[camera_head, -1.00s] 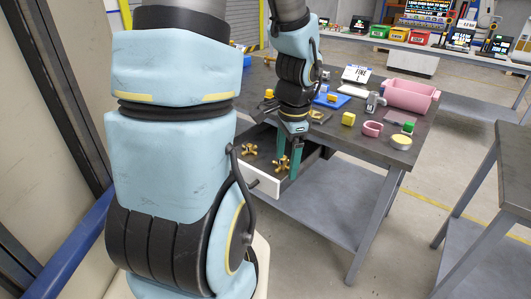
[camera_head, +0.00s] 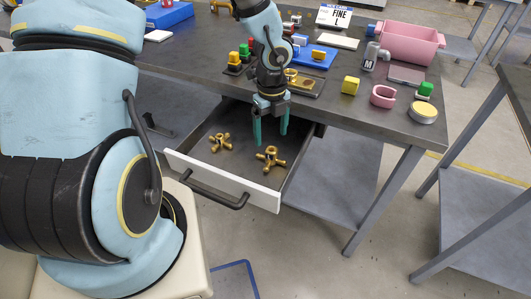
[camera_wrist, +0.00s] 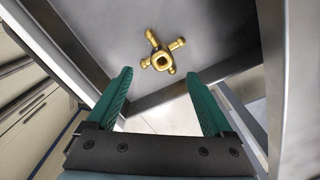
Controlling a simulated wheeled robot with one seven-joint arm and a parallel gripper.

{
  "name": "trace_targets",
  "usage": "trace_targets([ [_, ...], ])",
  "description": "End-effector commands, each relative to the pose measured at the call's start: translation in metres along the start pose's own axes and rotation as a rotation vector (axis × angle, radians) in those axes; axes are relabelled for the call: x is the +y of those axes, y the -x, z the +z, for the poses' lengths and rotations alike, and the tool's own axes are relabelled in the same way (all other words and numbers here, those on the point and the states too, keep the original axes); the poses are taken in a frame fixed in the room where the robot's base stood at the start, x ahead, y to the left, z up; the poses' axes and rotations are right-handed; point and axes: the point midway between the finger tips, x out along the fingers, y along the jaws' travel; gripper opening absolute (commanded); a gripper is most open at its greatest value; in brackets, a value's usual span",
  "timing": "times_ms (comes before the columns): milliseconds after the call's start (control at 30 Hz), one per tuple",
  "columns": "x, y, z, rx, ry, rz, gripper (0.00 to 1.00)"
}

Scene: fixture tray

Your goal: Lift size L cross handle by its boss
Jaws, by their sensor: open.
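Two brass cross handles lie in the open drawer. The right cross handle (camera_head: 270,158) looks larger than the left cross handle (camera_head: 220,142); no size mark is legible on either. My gripper (camera_head: 270,136) points down over the drawer, above and just behind the right handle in the head view. Its green fingers are apart with nothing between them. In the wrist view one brass cross handle (camera_wrist: 162,56), with a central boss and several knobbed arms, lies ahead of the open fingertips (camera_wrist: 160,82), apart from them. I cannot tell for certain which handle this is.
The drawer (camera_head: 215,179) has a pale front with a dark bar handle. On the tabletop above stand a yellow block (camera_head: 350,85), a pink ring (camera_head: 383,96), a pink bin (camera_head: 408,42), a grey M-marked canister (camera_head: 370,55) and a blue tray (camera_head: 315,57).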

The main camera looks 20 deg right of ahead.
Motion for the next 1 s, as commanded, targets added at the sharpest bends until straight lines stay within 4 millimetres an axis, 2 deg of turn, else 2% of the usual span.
trace_targets([
  [100,0.000,-0.020,-0.001,0.001,0.001,0.002,0.86],
  [367,0.000,-0.039,0.000,0.001,0.002,0.002,0.86],
  [633,-0.002,-0.077,0.001,0.000,0.002,0.002,0.86],
  [933,-0.002,-0.082,0.002,-0.001,0.005,0.000,0.86],
  [1000,-0.002,-0.082,0.002,-0.001,0.006,0.000,0.80],
])
